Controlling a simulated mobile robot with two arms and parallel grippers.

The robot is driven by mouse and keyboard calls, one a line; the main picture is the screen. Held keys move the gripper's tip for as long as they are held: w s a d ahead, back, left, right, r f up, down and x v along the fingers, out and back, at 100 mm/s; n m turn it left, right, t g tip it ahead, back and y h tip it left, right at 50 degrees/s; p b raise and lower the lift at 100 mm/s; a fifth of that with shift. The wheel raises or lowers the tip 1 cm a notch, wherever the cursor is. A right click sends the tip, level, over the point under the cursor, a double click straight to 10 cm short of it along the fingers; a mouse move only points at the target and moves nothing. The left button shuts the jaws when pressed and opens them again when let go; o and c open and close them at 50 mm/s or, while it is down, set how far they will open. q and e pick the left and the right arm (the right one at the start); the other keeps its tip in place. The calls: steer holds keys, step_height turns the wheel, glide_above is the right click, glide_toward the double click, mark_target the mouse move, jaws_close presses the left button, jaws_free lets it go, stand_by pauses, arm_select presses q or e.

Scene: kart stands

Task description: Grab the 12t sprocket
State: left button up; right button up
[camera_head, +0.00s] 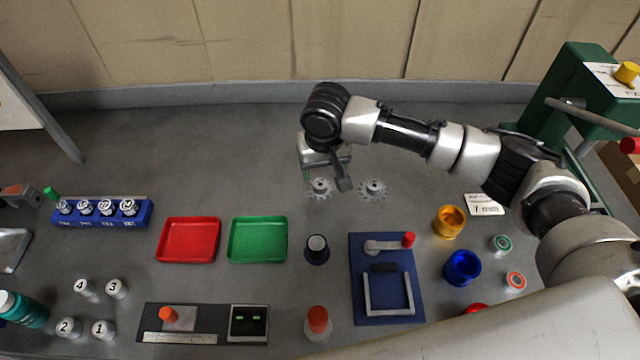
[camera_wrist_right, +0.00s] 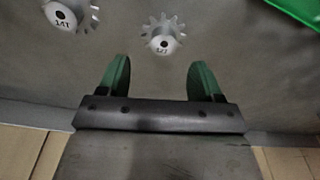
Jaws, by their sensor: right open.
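Two grey toothed sprockets lie on the grey table. The smaller one, whose label looks like 12T, is the 12t sprocket (camera_head: 319,188); it also shows at the top middle of the right wrist view (camera_wrist_right: 163,40). The larger sprocket (camera_head: 373,190) lies to its right in the head view, and its label in the right wrist view (camera_wrist_right: 66,16) looks like 14T. My right gripper (camera_head: 326,174) is open and empty close to the 12t sprocket. In the right wrist view the sprocket lies ahead of the gap between the green fingertips (camera_wrist_right: 160,80), not between them. My left gripper is out of view.
A green tray (camera_head: 257,218) and a red tray (camera_head: 162,240) stand left of the sprockets. A black knob (camera_head: 316,251) and a blue plate with a handle (camera_head: 358,300) are nearer me. Orange (camera_head: 449,222) and blue cups (camera_head: 462,268) stand right. The table behind the sprockets is clear.

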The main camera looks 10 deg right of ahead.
mark_target(320, 183)
steer(key=shift+w+a+f+p, duration=0.15)
steer(key=shift+f+p, duration=0.1)
steer(key=shift+f, duration=1.15)
steer(key=shift+w+a+f+p, duration=0.1)
steer(key=shift+f+p, duration=0.15)
steer(key=shift+f, duration=1.1)
steer(key=c, duration=1.1)
steer(key=shift+r, duration=0.1)
